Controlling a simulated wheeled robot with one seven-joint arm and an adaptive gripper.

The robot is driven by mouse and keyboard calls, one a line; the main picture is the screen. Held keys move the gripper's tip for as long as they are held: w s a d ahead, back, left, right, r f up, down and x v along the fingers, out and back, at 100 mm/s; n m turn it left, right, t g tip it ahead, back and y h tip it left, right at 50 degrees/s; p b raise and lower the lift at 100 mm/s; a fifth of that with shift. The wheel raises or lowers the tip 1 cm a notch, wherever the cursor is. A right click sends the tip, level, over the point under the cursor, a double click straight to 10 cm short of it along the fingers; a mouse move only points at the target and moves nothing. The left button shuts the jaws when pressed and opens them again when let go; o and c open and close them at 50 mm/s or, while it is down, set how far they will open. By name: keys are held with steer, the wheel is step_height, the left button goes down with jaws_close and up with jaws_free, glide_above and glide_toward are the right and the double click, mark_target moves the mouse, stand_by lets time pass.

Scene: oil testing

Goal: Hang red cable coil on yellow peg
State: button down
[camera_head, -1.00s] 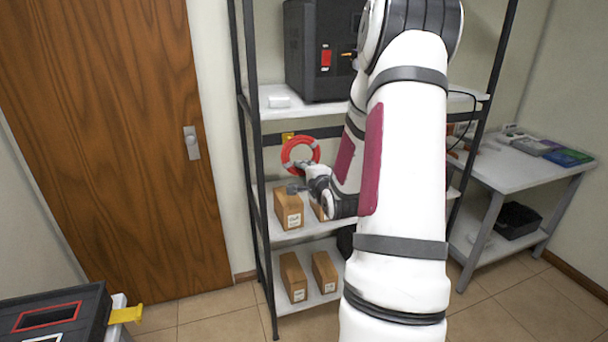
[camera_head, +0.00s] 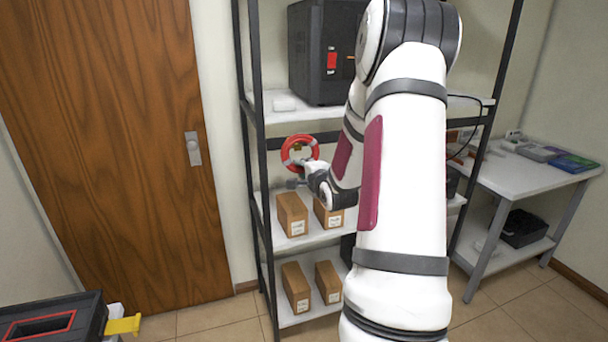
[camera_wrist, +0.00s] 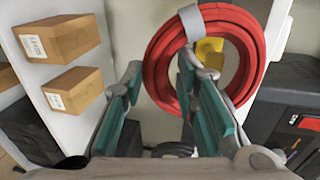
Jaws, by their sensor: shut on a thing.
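The red cable coil (camera_head: 288,148), with grey wraps, is upright in front of the shelf rack in the head view. In the wrist view the coil (camera_wrist: 250,40) fills the upper right. My gripper (camera_wrist: 160,68) is shut on its near rim, which lies between the teal fingers. In the head view my gripper (camera_head: 304,170) is at the lower right of the coil. The yellow peg (camera_wrist: 208,50) shows through the coil's opening in the wrist view, partly hidden by the coil's band. I cannot tell whether the coil is around the peg or just in front of it.
The shelf rack (camera_head: 259,150) holds several cardboard boxes (camera_head: 292,214) below the coil and a black machine (camera_head: 318,50) above. A wooden door (camera_head: 110,140) is left. A black case (camera_head: 60,322) with a yellow piece (camera_head: 122,326) is lower left. A side table (camera_head: 530,172) stands right.

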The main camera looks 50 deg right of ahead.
steer(key=shift+b+x, duration=0.65)
steer(key=shift+x, duration=1.5)
steer(key=shift+f, duration=0.1)
steer(key=c, duration=1.2)
jaws_free()
steer(key=v, duration=1.2)
